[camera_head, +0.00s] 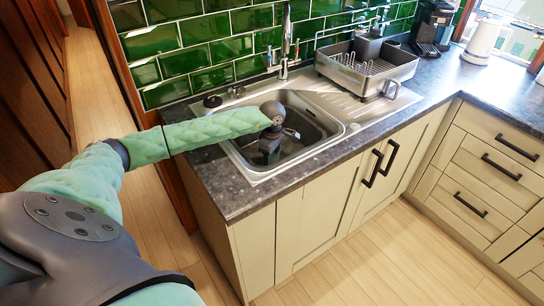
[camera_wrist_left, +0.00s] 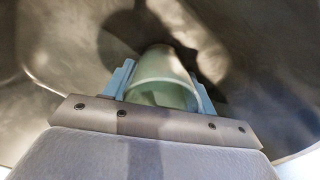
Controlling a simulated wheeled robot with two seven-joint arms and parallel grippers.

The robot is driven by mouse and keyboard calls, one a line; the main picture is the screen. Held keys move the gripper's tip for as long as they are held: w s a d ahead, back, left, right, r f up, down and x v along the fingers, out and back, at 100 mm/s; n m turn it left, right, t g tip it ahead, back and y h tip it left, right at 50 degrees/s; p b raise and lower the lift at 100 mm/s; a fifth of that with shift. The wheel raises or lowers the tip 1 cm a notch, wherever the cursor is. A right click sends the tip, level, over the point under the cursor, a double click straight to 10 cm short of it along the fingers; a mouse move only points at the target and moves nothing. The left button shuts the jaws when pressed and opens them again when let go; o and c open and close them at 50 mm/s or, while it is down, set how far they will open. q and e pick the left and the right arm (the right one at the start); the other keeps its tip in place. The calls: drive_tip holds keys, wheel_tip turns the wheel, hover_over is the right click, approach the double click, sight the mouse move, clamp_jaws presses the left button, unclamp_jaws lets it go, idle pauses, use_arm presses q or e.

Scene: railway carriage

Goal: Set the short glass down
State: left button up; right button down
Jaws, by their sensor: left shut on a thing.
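My left gripper (camera_head: 268,158) reaches down into the sink basin (camera_head: 318,118) in the head view. In the left wrist view, my left gripper (camera_wrist_left: 162,80) has its two blue fingers on either side of a short, pale, see-through glass (camera_wrist_left: 163,92) and is shut on it. The basin's metal walls (camera_wrist_left: 55,40) surround the glass in that view. In the head view I cannot make out the glass clearly behind the wrist and hand. Whether the glass touches the basin floor I cannot tell. My right gripper is not in view.
The tap (camera_head: 284,50) stands behind the basin. A dish rack (camera_head: 366,68) sits on the drainer to the right. Dark worktop (camera_head: 228,200) borders the sink. A white kettle (camera_head: 482,40) and a coffee machine (camera_head: 434,26) stand at the back right.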

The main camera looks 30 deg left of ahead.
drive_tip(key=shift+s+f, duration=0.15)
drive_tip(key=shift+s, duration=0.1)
use_arm(q)
drive_tip(key=shift+f, duration=0.2)
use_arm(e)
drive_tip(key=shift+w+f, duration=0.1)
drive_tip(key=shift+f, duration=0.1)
use_arm(q)
drive_tip(key=o, duration=1.2)
wheel_tip(320, 180, up, 8)
drive_tip(key=b, duration=0.2)
drive_tip(key=shift+f+b, duration=0.1)
drive_tip(key=shift+b, duration=0.3)
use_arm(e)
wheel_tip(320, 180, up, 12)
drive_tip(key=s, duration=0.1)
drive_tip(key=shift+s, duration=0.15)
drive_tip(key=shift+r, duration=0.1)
use_arm(q)
drive_tip(key=c, duration=1.8)
clamp_jaws()
